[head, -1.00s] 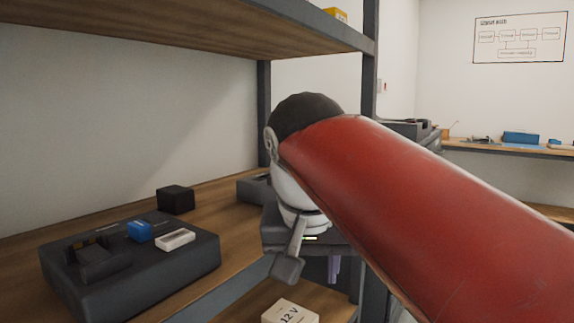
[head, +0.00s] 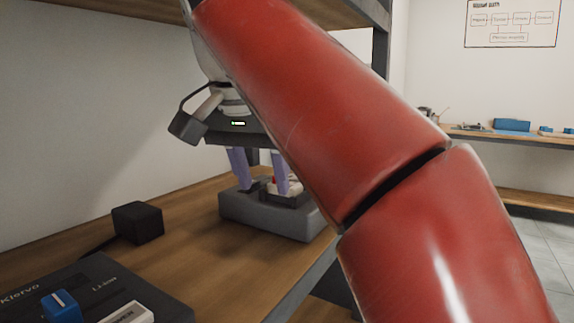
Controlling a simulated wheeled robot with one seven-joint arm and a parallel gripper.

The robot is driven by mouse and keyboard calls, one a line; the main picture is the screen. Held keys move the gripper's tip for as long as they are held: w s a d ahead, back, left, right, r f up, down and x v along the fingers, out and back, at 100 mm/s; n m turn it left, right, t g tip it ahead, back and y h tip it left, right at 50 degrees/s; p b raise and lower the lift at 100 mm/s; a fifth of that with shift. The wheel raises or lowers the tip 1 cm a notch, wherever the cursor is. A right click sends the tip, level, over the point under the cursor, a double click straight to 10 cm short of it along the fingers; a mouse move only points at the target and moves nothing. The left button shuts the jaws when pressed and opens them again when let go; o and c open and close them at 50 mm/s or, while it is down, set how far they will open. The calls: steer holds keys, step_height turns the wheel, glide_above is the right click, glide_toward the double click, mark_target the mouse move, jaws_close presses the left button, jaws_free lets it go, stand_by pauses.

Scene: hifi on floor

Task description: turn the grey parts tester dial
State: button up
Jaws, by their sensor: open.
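A grey box-like device (head: 265,218), which looks like the parts tester, sits on the wooden shelf. A dark raised part and a small red and white part show on its top. I cannot make out the dial clearly; my fingers and arm partly cover the top. My gripper (head: 264,187) points down over the device, its two purple fingers apart. The left fingertip is close to the device's top, with the dark part around and between the fingers. I cannot tell whether either finger touches it.
A dark charger-like unit (head: 65,285) with a blue block (head: 62,306) and a white block (head: 127,313) sits at the front left. A black cube (head: 138,222) stands behind it. An upper shelf (head: 120,10) overhangs. Bare shelf surface (head: 200,260) lies between the units.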

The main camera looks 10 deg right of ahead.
steer(key=p, duration=0.2)
glide_toward(293, 176)
steer(key=x, duration=0.5)
steer(key=shift+s+a+f, duration=0.1)
steer(key=shift+s+f, duration=0.05)
steer(key=shift+s, duration=0.1)
steer(key=shift+w+d+f, duration=0.3)
steer(key=shift+w+f, duration=0.15)
steer(key=shift+f, duration=0.3)
steer(key=shift+x, duration=0.8)
steer(key=c, duration=0.7)
